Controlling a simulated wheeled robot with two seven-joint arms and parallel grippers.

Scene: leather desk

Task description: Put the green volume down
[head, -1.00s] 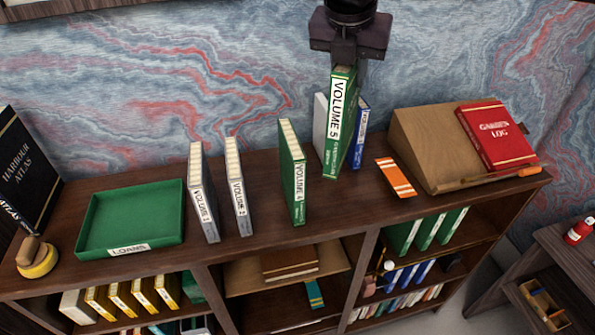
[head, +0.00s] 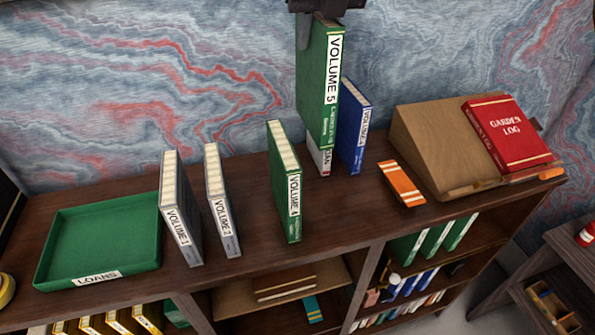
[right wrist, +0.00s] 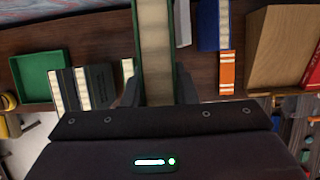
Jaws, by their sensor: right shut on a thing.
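Volume 5, a green book (head: 320,85), hangs upright above the shelf top, spine with white label facing me. My right gripper (head: 318,12) is shut on its top edge; only its lower part shows at the top of the head view. In the right wrist view the book (right wrist: 154,50) sits between the fingers (right wrist: 157,92). Volume 4, another green book (head: 284,180), stands upright on the shelf top (head: 335,205), left of and nearer than the held book. Grey Volume 1 (head: 180,210) and Volume 2 (head: 221,200) stand further left. My left gripper is not in view.
Behind the held book stand a blue volume (head: 352,125) and a partly hidden white book (head: 321,162). An orange striped book (head: 401,184) lies by a sloped wooden stand (head: 440,150) bearing a red Garden Log (head: 507,132). A green loans tray (head: 100,245) is at left.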

